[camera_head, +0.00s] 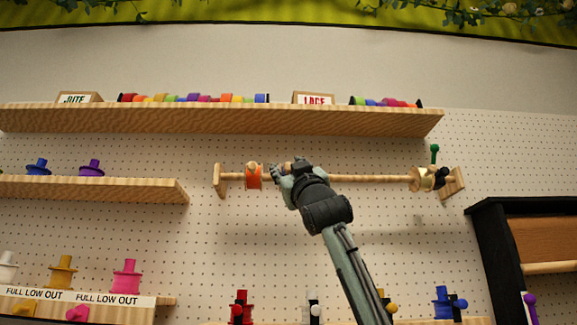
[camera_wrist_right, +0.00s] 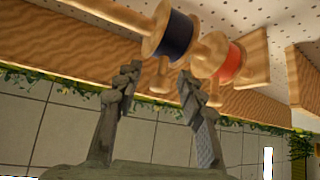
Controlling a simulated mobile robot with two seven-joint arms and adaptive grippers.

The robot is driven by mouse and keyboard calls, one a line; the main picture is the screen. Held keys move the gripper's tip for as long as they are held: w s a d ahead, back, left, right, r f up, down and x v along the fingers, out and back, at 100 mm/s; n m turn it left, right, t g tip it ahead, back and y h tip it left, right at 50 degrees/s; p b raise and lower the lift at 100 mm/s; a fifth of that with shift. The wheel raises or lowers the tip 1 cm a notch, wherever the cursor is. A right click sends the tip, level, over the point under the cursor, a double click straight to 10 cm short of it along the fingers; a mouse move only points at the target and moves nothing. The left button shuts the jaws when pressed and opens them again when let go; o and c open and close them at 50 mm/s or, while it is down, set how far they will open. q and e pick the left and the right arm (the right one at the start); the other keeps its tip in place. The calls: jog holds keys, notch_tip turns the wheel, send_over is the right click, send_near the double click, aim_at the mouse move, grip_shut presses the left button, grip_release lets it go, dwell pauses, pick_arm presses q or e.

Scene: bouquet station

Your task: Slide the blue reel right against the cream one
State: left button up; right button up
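The blue reel (camera_wrist_right: 176,34) shows dark blue between pale wooden flanges in the right wrist view, threaded on a wooden rod (camera_head: 372,178). In the head view it is mostly hidden behind my right gripper (camera_head: 281,178). The cream reel (camera_head: 424,180) sits near the rod's right end, well apart from my gripper. In the wrist view my right gripper (camera_wrist_right: 158,78) is open, its fingertips just below the blue reel with a wooden peg visible between them. I cannot tell whether they touch the reel. My left gripper is not in view.
An orange reel (camera_head: 253,177) is on the rod left of my gripper, near the left bracket (camera_head: 220,181). A shelf (camera_head: 230,118) with small coloured spools runs above the rod. The rod between my gripper and the cream reel looks clear.

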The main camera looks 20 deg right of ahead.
jog(key=shift+c, duration=0.2)
grip_shut()
jog(key=shift+s, duration=0.1)
